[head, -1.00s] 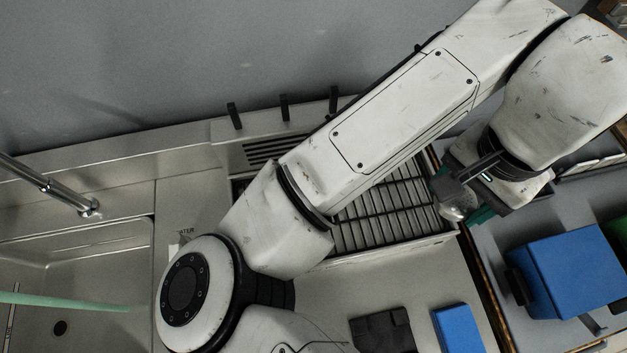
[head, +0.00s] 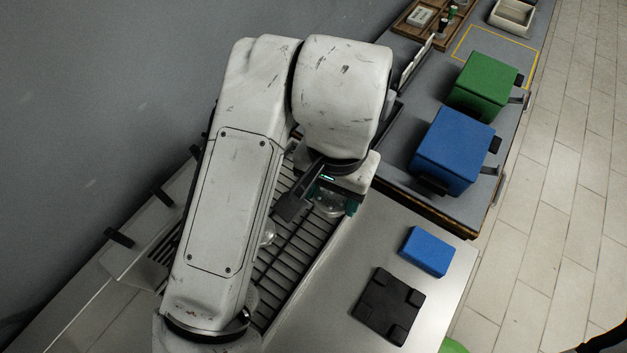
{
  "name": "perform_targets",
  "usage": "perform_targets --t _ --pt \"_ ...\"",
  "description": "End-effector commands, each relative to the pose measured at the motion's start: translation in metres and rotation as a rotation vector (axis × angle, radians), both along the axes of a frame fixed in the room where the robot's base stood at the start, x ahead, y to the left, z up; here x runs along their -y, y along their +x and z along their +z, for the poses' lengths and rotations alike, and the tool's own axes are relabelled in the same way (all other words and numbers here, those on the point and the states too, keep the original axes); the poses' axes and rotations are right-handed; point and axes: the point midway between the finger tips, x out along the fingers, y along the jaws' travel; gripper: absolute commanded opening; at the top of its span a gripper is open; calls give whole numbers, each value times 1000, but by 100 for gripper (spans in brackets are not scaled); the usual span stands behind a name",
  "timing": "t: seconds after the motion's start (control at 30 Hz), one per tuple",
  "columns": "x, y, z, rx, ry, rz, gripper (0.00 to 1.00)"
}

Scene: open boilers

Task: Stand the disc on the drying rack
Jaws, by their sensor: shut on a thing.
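My gripper (head: 326,200) hangs over the far right part of the drying rack (head: 292,262), a dark slatted tray with a pale rim. Another small shiny rounded thing (head: 268,237) shows at the edge of my arm over the rack. My arm hides the rack's left side.
A blue block (head: 427,251) and a black pad with raised corners (head: 386,305) lie on the pale counter right of the rack. A blue box (head: 453,150) and a green box (head: 484,86) stand on the grey counter beyond. Black pegs (head: 162,196) stand along the wall.

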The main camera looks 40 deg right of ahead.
Motion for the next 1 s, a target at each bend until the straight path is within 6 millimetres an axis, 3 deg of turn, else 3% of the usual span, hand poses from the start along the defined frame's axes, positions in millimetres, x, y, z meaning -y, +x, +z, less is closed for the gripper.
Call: perform_targets --t 0.1,0.4,0.63,0.83,1.0 --pt "10 24 -15 -4 -5 2 26" --pt "19 56 -56 -1 0 1 26" --pt "23 65 -68 -1 0 0 26" --pt "22 65 -95 -1 0 2 26" --pt "22 65 -98 1 0 0 26"
